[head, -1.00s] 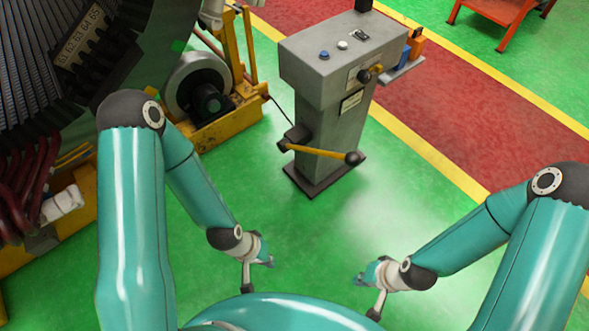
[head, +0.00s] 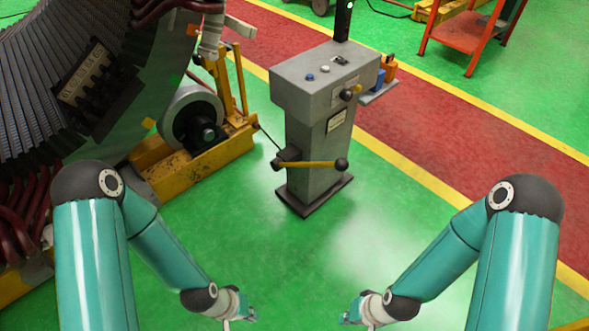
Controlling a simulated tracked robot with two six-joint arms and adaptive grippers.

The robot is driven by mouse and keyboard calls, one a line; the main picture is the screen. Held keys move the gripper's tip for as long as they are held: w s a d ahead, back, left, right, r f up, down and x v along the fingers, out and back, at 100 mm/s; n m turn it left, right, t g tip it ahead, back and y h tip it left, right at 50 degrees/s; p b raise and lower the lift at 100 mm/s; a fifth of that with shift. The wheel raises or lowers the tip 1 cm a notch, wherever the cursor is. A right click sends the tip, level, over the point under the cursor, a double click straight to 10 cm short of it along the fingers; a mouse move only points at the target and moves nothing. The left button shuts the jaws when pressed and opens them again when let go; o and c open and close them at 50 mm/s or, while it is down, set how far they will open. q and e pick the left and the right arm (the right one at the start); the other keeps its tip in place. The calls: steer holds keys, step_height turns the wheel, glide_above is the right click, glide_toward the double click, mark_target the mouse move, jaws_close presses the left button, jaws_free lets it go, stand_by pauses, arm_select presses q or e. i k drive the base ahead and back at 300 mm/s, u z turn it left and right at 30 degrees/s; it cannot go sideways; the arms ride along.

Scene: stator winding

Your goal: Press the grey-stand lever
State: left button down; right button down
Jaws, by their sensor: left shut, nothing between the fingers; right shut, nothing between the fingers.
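The grey stand (head: 318,135) stands on the green floor on a dark base plate. Its lever (head: 312,164) is a yellow bar with a dark round knob (head: 341,164) on its right end, sticking out roughly level across the lower front of the stand. A second, shorter yellow lever with a dark knob (head: 346,95) sits high on the stand's right side. My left gripper (head: 238,321) and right gripper (head: 364,323) are at the bottom edge, partly cut off, nearer to me than the stand and touching nothing visible. Both are shut and empty.
A large stator (head: 60,75) and a yellow roller unit (head: 190,150) fill the left. Buttons sit on the stand's top. An orange-red cart (head: 465,42) stands at the back right. A red walkway (head: 420,125) with yellow edges runs behind the stand. Green floor before the stand is clear.

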mark_target(341, 164)
steer(key=u, duration=0.05)
steer(key=i, duration=1)
steer(key=z, duration=0.05)
